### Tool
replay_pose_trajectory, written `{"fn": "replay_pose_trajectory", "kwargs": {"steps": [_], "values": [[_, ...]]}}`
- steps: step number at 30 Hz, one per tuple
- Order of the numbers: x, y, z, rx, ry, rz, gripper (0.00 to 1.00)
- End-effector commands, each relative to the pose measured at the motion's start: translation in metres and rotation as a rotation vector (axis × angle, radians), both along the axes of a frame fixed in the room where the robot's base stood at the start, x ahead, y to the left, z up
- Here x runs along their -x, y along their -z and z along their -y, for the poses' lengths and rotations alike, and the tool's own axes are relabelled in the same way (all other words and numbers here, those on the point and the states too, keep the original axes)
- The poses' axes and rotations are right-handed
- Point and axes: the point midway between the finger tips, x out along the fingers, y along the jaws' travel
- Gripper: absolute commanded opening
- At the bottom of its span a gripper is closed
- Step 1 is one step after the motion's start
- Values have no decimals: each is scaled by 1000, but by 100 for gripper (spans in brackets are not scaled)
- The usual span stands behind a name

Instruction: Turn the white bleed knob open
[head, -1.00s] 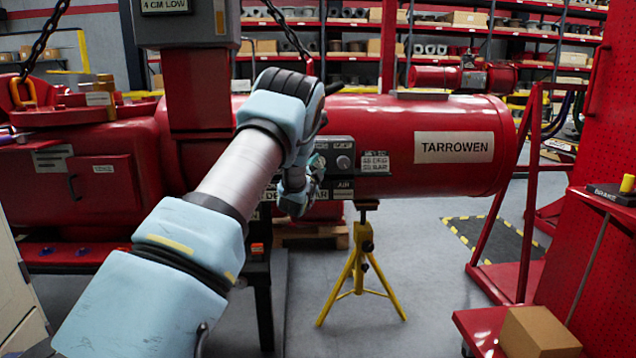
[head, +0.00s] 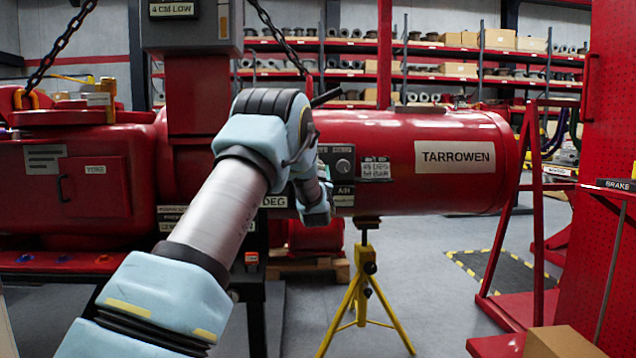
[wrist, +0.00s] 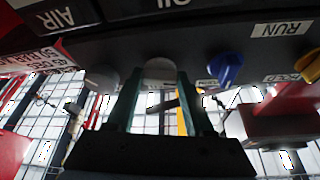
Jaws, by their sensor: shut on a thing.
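The white bleed knob (wrist: 160,68) is on the underside edge of the dark control panel (wrist: 200,38) in the wrist view. My gripper (wrist: 160,80) is shut on it, one green finger on each side. Its turn angle cannot be read. A grey knob (wrist: 101,77) is to its left; a blue knob (wrist: 228,68) and a yellow knob (wrist: 309,66) are to its right. In the head view the control panel (head: 341,168) shows just right of my wrist; my arm hides part of it and the fingers cannot be made out.
The red actuator cylinder marked TARROWEN (head: 420,185) extends right of the panel. A yellow stand (head: 364,285) is below it. A red frame (head: 540,220) and a cardboard box (head: 562,343) are on the right. Grey floor shows between them.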

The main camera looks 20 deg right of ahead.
Motion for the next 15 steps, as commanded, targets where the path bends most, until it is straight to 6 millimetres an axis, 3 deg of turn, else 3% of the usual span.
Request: {"fn": "replay_pose_trajectory", "kwargs": {"steps": [15], "values": [[0,3,1,153,0,-34,0]]}}
